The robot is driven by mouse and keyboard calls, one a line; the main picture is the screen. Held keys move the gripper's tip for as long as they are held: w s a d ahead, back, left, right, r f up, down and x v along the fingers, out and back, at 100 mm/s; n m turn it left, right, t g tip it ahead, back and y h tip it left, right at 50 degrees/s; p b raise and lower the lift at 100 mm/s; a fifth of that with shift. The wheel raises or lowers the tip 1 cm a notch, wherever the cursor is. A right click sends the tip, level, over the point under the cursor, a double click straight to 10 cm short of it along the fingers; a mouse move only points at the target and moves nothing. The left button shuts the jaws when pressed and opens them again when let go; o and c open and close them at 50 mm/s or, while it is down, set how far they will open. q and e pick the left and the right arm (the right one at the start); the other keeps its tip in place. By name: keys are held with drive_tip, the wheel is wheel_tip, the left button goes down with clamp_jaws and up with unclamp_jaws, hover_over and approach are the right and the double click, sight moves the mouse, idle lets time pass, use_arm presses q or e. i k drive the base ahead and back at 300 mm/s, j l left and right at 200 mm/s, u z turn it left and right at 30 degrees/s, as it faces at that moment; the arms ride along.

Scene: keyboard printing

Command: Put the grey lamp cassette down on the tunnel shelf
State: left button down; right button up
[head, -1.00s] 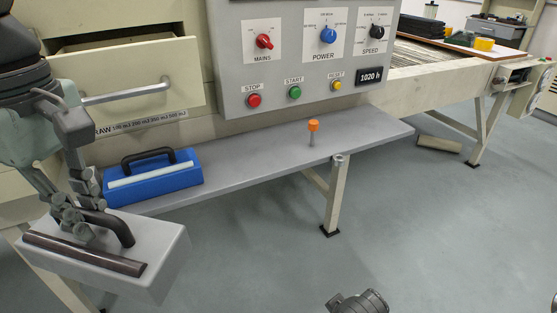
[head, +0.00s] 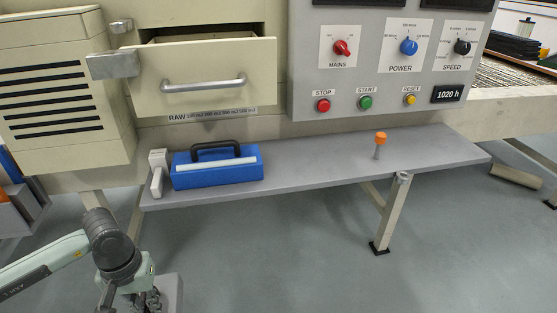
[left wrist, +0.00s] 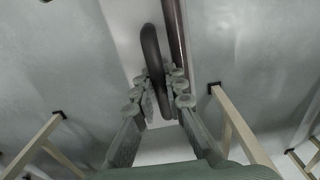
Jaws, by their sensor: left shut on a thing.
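The grey lamp cassette (head: 172,291) shows only in part at the bottom edge of the head view, below the shelf and in front of it. My left gripper (head: 146,301) is shut on its dark handle. In the left wrist view the fingers (left wrist: 160,98) close on the curved black handle (left wrist: 152,60), with the pale cassette body (left wrist: 126,35) and a dark strip beyond it. The grey tunnel shelf (head: 325,166) runs along the machine front. My right gripper does not show in either current view.
A blue cassette (head: 218,170) with a black handle sits on the shelf's left part, beside a pale grey fitting (head: 158,172) at the left end. An orange-topped peg (head: 380,142) stands farther right. The shelf between them is clear. A drawer (head: 205,80) is partly open above.

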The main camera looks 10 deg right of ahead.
sight(443, 151)
drive_tip(key=l, duration=0.65)
drive_tip(key=k+l, duration=0.15)
drive_tip(key=l, duration=1.2)
drive_tip(key=k+l, duration=0.15)
drive_tip(key=l, duration=1.15)
drive_tip(key=k+l, duration=0.1)
drive_tip(key=l, duration=0.55)
drive_tip(key=u, duration=0.05)
